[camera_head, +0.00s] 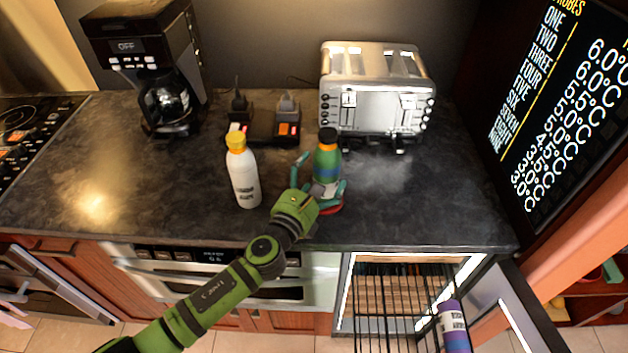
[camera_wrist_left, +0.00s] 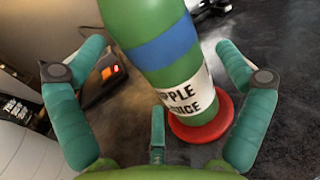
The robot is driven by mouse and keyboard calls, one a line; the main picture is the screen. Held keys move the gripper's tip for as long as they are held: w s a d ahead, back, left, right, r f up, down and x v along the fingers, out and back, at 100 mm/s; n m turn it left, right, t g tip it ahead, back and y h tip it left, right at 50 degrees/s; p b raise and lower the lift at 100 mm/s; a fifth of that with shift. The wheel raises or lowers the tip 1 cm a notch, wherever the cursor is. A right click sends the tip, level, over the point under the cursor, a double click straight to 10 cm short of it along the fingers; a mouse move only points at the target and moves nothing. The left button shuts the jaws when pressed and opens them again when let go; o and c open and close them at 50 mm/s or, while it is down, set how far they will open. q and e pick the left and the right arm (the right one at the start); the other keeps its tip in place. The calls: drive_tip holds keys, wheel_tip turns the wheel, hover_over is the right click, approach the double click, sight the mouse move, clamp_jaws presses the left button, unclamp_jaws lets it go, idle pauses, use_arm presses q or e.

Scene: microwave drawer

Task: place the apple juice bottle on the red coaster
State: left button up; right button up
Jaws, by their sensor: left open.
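The apple juice bottle (camera_head: 327,162) is green with a blue band, a white label and a dark cap. It stands upright, its base over the red coaster (camera_head: 332,209) near the counter's front edge. In the left wrist view the bottle (camera_wrist_left: 163,50) fills the upper middle, and the red coaster (camera_wrist_left: 205,128) shows around its lower end; the contact itself is partly hidden. My left gripper (camera_head: 320,178) is open, with one finger on each side of the bottle and gaps visible in the wrist view (camera_wrist_left: 160,48). My right gripper is not in view.
A white bottle with an orange cap (camera_head: 243,175) stands left of my gripper. Behind are a power strip (camera_head: 265,128), a toaster (camera_head: 376,95) and a coffee maker (camera_head: 150,65). The counter's right side is clear.

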use_arm(q)
drive_tip(key=shift+s+r, duration=0.1)
drive_tip(key=shift+r, duration=0.1)
drive_tip(key=b+v, duration=0.1)
drive_tip(key=v, duration=0.9)
drive_tip(key=shift+s+a+f, duration=0.15)
drive_tip(key=shift+s+a, duration=0.05)
drive_tip(key=shift+s, duration=0.15)
drive_tip(key=shift+s+a, duration=0.2)
drive_tip(key=shift+s, duration=0.3)
